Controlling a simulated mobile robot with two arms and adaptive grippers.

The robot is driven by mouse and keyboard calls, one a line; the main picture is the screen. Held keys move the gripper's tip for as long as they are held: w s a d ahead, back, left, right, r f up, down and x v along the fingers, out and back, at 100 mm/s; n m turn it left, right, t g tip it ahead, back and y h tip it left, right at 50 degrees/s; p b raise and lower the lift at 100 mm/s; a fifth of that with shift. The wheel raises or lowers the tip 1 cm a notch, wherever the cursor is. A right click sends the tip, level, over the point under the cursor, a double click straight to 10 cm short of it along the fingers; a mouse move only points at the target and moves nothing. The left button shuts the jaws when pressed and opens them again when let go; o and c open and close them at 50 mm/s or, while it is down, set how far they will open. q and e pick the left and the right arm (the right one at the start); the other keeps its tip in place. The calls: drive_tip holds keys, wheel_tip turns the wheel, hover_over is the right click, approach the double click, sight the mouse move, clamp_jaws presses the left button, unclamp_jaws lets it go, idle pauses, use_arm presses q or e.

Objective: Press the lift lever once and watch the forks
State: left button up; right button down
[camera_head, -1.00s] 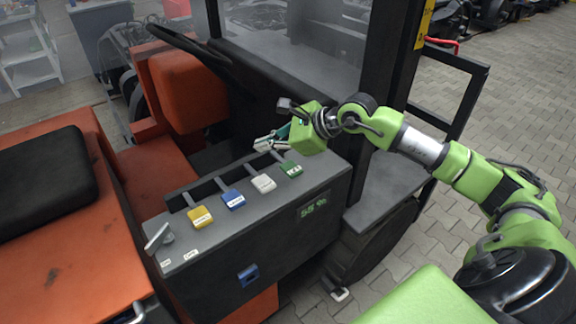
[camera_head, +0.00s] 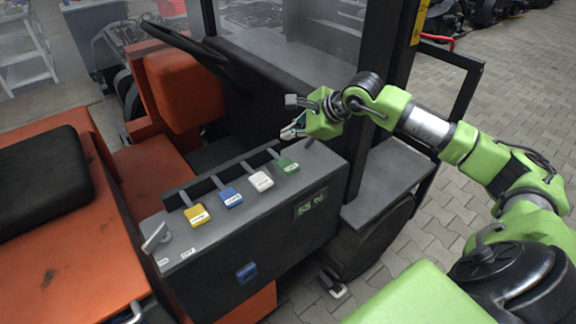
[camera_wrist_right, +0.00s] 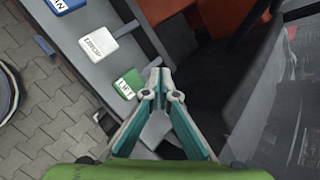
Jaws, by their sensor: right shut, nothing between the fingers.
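The lift lever (camera_head: 288,166) is the rightmost on the grey console, with a green knob. In the right wrist view the green knob (camera_wrist_right: 128,84) reads LIFT. My right gripper (camera_head: 289,132) is shut and empty. It is above and behind the green knob in the head view. In the wrist view its closed tips (camera_wrist_right: 160,71) appear just right of the knob, with a visible gap in the picture; I cannot tell whether they touch the lever's shaft. The forks are not in view. My left gripper is not in view.
Beside the lift lever are a white lever (camera_head: 261,181), a blue lever (camera_head: 230,197) and a yellow lever (camera_head: 197,215). A grey switch (camera_head: 155,237) sits at the console's left end. A display (camera_head: 311,201) is on its front. A dark post (camera_head: 385,90) stands close behind my right arm.

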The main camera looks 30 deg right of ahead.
sight(289, 166)
wheel_tip(289, 166, down, 7)
drive_tip(key=b, duration=0.4)
drive_tip(key=shift+f, duration=0.4)
idle(1.0)
drive_tip(key=shift+f+b, duration=0.35)
drive_tip(key=shift+b, duration=0.5)
drive_tip(key=shift+s+f+b, duration=0.1)
drive_tip(key=shift+f+b, duration=1.45)
drive_tip(key=shift+b, duration=0.2)
idle(0.9)
idle(0.4)
drive_tip(key=shift+r+p, duration=0.8)
drive_tip(key=shift+r, duration=1.15)
